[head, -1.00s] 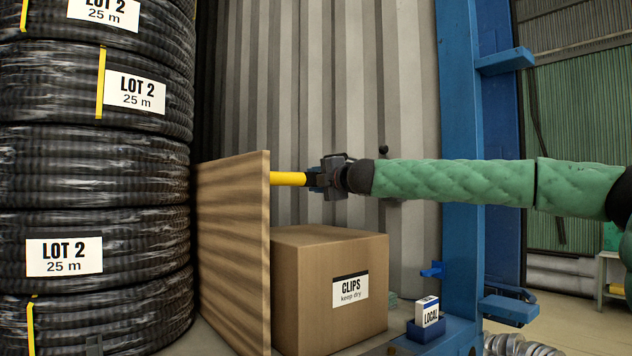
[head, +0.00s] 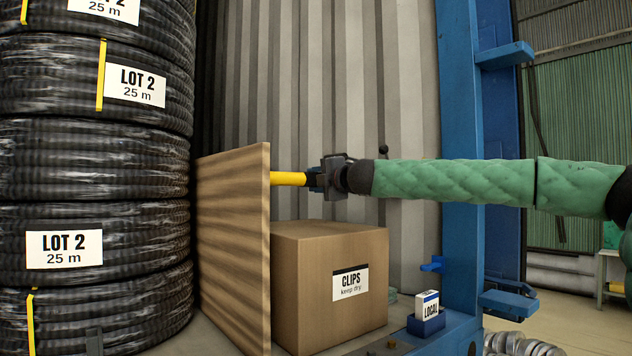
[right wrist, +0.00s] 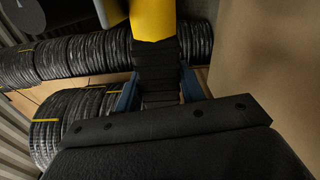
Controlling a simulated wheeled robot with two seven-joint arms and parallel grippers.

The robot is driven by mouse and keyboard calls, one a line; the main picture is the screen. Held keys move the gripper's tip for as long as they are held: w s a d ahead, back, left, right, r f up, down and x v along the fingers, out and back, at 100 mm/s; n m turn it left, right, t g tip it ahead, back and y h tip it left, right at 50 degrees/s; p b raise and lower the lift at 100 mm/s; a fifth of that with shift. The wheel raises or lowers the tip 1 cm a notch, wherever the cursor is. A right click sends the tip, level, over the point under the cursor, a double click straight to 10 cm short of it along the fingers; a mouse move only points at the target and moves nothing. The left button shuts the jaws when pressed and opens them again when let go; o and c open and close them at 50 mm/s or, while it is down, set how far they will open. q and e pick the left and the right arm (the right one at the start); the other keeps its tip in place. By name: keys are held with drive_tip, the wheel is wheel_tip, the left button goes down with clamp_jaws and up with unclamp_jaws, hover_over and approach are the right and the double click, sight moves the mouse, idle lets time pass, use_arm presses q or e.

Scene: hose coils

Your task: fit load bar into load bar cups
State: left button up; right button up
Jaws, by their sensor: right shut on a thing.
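The load bar (head: 288,179) is yellow with a black ribbed section. My right gripper (head: 316,180) is shut on its black section, level with the upper part of a wooden panel. The bar runs left from the gripper and its far part is hidden behind the panel. In the right wrist view, the bar's yellow part (right wrist: 153,20) extends away beyond the blue fingers. I cannot make out any load bar cup with certainty; a small blue bracket (head: 432,265) sits on the blue post. My left gripper is not in view.
The wooden panel (head: 235,240) stands beside a tall stack of black hose coils (head: 90,160). A cardboard CLIPS box (head: 305,300) sits below the gripper. A ribbed grey wall (head: 320,90) is behind. The blue post (head: 462,120) stands behind my right arm.

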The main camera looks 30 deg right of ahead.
drive_tip(key=shift+f+b, duration=0.65)
drive_tip(key=shift+f, duration=0.05)
idle(0.7)
drive_tip(key=o, duration=1.2)
drive_tip(key=shift+s+a, duration=0.1)
drive_tip(key=shift+s, duration=0.05)
drive_tip(key=shift+o, duration=0.5)
drive_tip(key=shift+f, duration=0.15)
drive_tip(key=shift+o, duration=0.7)
drive_tip(key=shift+s, duration=0.15)
drive_tip(key=shift+s, duration=0.45)
